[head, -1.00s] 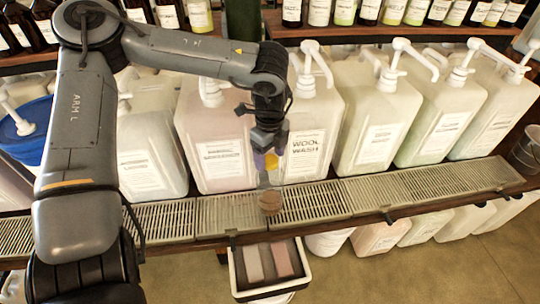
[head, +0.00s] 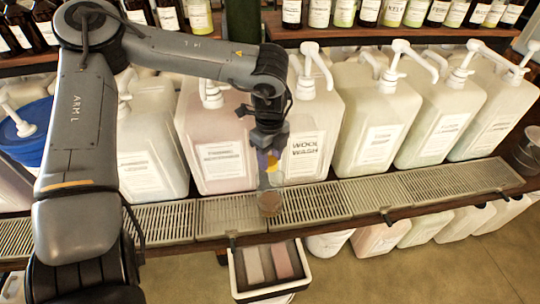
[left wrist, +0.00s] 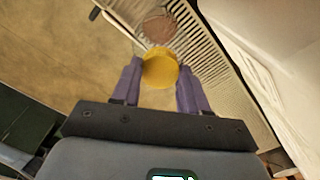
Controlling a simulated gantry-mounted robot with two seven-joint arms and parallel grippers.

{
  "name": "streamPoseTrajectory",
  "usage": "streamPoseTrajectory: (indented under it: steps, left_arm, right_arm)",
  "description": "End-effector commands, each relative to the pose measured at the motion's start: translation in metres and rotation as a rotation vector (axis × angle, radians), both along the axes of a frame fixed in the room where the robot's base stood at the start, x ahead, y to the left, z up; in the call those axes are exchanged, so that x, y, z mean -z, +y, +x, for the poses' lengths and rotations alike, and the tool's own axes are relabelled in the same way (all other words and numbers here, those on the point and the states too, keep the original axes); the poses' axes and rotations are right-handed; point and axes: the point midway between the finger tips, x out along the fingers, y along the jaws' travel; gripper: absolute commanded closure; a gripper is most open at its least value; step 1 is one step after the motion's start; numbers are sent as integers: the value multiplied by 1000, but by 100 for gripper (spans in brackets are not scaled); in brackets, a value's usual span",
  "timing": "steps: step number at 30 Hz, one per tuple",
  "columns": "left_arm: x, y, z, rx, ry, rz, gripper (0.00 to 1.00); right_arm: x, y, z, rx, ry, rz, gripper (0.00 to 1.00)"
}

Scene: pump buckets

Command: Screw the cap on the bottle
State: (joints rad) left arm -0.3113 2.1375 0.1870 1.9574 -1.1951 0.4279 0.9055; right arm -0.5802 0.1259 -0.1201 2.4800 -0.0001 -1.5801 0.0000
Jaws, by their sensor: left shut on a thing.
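My left gripper (head: 270,161) points down over the slatted shelf, its purple fingers shut on a yellow cap. The cap (left wrist: 160,68) shows clearly between the fingertips in the left wrist view. A clear bottle (head: 270,202) with brown contents at its base stands on the shelf directly below the gripper. Its upper part is faint, so I cannot tell whether the cap touches its neck. In the left wrist view a brown round area, seemingly the bottle's contents (left wrist: 158,27), shows just beyond the cap. My right gripper is not in view.
Large pump jugs stand in a row behind the slatted shelf (head: 400,189), including one labelled WOOL WASH (head: 307,152) close behind the gripper. A white bin (head: 268,268) sits below the front edge. A blue tub (head: 28,135) is at far left.

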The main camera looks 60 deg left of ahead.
Motion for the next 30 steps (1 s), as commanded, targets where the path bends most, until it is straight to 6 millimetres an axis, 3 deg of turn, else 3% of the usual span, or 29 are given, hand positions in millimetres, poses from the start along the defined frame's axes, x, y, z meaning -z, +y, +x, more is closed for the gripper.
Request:
streamPoseTrajectory:
  steps: [5, 21, 30]
  left_arm:
    - [-2, 0, -1, 181, 3, 0, 93]
    - [-1, 0, -1, 1030, 3, 1, 93]
    - [1, 0, 0, 1262, 0, -1, 93]
  right_arm:
    - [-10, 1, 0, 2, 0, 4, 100]
    - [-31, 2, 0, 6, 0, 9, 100]
    - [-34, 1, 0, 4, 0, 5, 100]
